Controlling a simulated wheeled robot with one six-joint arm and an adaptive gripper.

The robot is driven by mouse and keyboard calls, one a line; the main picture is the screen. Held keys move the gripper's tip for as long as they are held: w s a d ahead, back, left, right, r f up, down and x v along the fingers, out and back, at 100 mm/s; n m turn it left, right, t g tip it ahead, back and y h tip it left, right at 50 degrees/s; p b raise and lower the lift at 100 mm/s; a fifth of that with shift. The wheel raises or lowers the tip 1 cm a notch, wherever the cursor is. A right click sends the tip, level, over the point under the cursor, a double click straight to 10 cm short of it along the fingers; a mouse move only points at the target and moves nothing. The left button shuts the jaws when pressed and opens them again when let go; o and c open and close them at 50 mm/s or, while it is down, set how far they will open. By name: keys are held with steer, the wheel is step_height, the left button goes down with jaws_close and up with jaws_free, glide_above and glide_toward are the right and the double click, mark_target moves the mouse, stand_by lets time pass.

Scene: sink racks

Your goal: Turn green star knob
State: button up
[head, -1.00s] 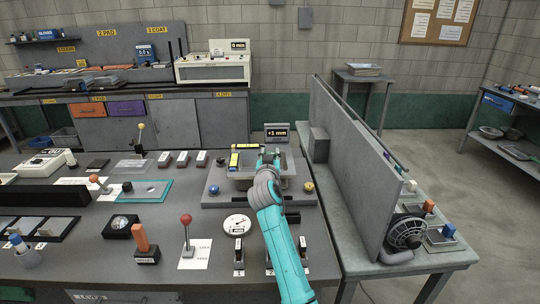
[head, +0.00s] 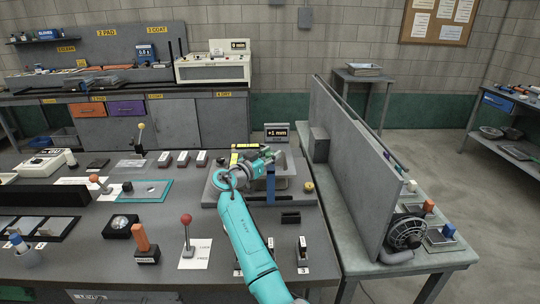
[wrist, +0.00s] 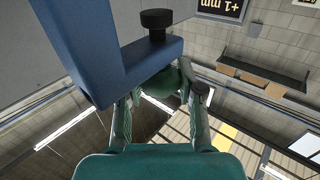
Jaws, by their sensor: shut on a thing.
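The green star knob (wrist: 170,88) shows in the wrist view as a dark green rounded piece between my two fingers, beside a blue bracket (wrist: 125,68). My gripper (wrist: 165,100) is shut on it from the side; its lobes are mostly hidden. In the head view my gripper (head: 266,158) reaches in from the left over the grey fixture (head: 222,172). The blue bracket (head: 270,185) stands at the fixture's middle. The knob itself is too small to make out there.
A brass-coloured knob (head: 308,187) is at the fixture's right. A "+1 mm" display (head: 277,132) stands behind. A tall grey panel (head: 350,160) rises to the right. A red-topped lever (head: 187,222) stands left of my arm. A black knob (wrist: 157,20) sits above the bracket.

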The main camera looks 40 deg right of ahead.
steer(key=shift+g, duration=0.3)
steer(key=o, duration=1.2)
steer(key=v, duration=1.2)
stand_by(0.5)
